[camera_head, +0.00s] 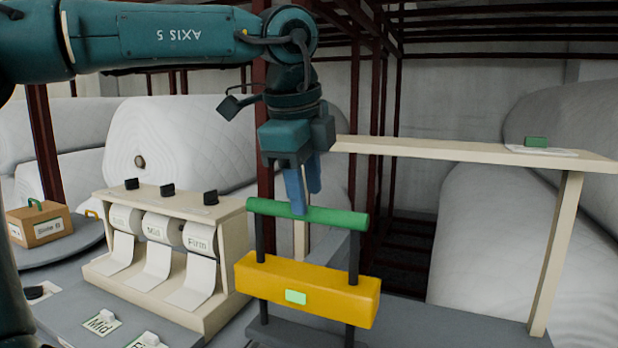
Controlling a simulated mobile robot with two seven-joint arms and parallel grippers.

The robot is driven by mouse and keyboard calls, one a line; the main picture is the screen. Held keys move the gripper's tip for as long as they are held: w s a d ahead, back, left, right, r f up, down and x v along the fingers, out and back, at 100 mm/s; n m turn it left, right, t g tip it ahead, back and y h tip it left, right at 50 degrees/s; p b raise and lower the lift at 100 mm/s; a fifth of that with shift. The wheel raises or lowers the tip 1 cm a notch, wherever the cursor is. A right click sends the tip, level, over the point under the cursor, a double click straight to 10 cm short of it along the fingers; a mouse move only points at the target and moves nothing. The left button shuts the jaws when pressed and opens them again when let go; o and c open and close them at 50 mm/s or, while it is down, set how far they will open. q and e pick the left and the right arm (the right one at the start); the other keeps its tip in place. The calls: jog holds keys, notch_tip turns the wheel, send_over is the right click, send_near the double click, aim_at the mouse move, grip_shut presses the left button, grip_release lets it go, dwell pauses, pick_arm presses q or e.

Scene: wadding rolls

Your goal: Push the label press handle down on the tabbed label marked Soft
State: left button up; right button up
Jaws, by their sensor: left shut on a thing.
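The label press has a yellow block (330,290) on dark posts, with a green bar handle (340,217) across the top. My left gripper (302,200) comes down from above, with its blue fingers shut on the handle near its middle. The handle stands well above the yellow block. A pale green plate (295,297) is on the block's front. The press bed below is mostly hidden by the block, and I cannot see a label marked Soft there. A tabbed label marked Mid (103,325) lies on the grey surface at lower left, beside another label (148,341) cut off by the frame.
A cream dispenser (225,220) with several labelled rolls stands left of the press. A brown box (40,225) sits on a round grey stand at far left. A cream shelf (450,151) behind right carries a green block (536,141). Large white wadding rolls (180,140) fill the back.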

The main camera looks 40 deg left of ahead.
pick_arm(q)
jog(key=shift+w+a+r, duration=0.15)
jog(key=shift+w+r, duration=0.1)
jog(key=shift+w+p+v, duration=0.2)
jog(key=shift+p+v, duration=0.55)
jog(key=shift+v, duration=0.25)
jog(key=shift+w+p+v, duration=0.2)
jog(key=shift+p+v, duration=0.5)
jog(key=shift+v, duration=0.25)
jog(key=shift+w+a+r+p, duration=0.2)
jog(key=shift+a+r+p, duration=0.15)
jog(key=shift+r, duration=0.1)
jog(key=shift+s+d+r+p, duration=0.25)
jog(key=shift+r+p, duration=0.1)
jog(key=shift+r, duration=0.25)
jog(key=shift+f, duration=0.15)
jog(key=shift+s+d+f+b, duration=0.15)
jog(key=shift+s+f+b, duration=0.2)
jog(key=shift+b, duration=0.35)
